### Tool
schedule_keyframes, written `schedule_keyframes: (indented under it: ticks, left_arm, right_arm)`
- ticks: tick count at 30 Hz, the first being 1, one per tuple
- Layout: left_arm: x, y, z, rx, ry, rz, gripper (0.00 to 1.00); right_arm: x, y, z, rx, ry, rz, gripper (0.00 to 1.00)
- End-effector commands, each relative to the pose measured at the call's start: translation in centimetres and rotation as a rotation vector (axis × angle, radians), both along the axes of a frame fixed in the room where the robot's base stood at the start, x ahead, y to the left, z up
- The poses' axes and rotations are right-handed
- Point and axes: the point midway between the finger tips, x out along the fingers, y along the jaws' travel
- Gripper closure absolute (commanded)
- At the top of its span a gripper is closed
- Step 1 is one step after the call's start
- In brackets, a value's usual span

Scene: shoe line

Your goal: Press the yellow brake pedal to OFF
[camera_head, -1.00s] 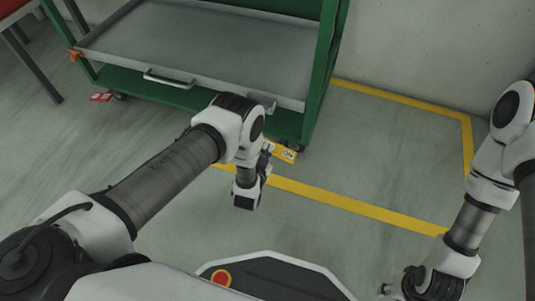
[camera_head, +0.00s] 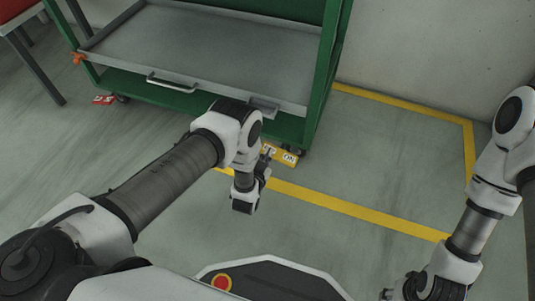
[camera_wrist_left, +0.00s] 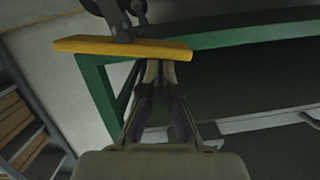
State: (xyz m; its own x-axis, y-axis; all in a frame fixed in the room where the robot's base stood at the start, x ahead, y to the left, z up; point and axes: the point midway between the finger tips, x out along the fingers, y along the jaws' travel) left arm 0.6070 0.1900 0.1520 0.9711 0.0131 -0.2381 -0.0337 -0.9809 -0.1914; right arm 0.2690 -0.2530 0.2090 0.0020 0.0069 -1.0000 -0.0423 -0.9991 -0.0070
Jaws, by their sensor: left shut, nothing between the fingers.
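The yellow brake pedal (camera_head: 279,153) sits low at the near right corner of the green cart, by a caster. Its right label reads ON; its left label is partly covered by my left gripper. My left gripper (camera_head: 266,157) is shut and empty, its fingers pointing at the pedal's left part. In the left wrist view, the shut fingertips (camera_wrist_left: 160,68) are close to the edge of the yellow pedal (camera_wrist_left: 90,46); I cannot tell whether they touch. My right gripper (camera_head: 388,294) is at the bottom edge, partly cut off, its fingers unclear.
The green cart (camera_head: 312,95) has a grey tray shelf (camera_head: 215,50) with a handle. A red pedal-like piece (camera_head: 103,100) is by its left caster. Yellow floor lines (camera_head: 350,208) mark a clear area on the right, before the wall.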

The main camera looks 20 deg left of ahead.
Motion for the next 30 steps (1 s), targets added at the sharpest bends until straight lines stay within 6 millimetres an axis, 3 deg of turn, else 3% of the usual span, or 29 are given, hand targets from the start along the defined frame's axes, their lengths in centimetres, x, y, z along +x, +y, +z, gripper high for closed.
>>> schedule_keyframes:
  ticks: [8,22,30]
  left_arm:
    - [0.0,0.5,-0.2,-0.092,0.004,0.002,1.0]
    - [0.0,1.5,-1.6,-0.408,0.014,0.001,1.0]
    - [0.1,1.7,-2.0,-0.402,0.014,0.001,1.0]
  right_arm:
    - [0.0,0.0,0.5,0.0,0.001,0.001,0.6]
    - [-0.1,0.0,0.8,0.0,0.001,0.002,0.6]
    - [-0.1,0.0,0.8,0.0,0.001,0.002,0.6]
